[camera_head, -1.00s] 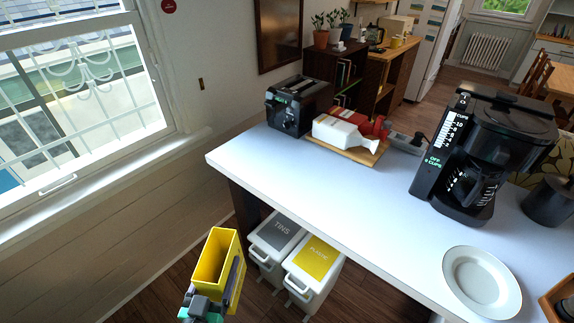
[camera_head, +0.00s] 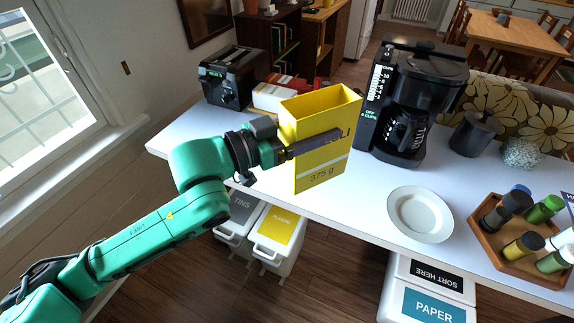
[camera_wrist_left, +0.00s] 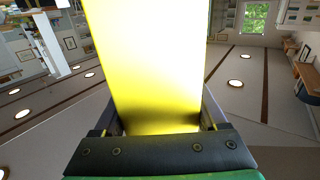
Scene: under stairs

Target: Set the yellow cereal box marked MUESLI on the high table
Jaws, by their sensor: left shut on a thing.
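The yellow cereal box (camera_head: 312,172) is upright and open at the top, with "375 g" and the end of a larger word on its front. My left gripper (camera_head: 318,144) is shut on it, one dark finger lying across its front. The box is in front of the high table's near edge, and its lower end overlaps that edge in the picture; I cannot tell the gap. In the left wrist view the box (camera_wrist_left: 148,60) fills the middle between the fingers. The high table (camera_head: 352,190) has a white top. My right gripper is not in view.
A black coffee maker (camera_head: 412,100), a white plate (camera_head: 420,214), a wooden tray (camera_head: 480,226) of bottles, a dark pot (camera_head: 474,135) and a toaster (camera_head: 232,78) stand on the table. Bins (camera_head: 278,232) stand underneath. Bare tabletop lies right of the box, before the coffee maker.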

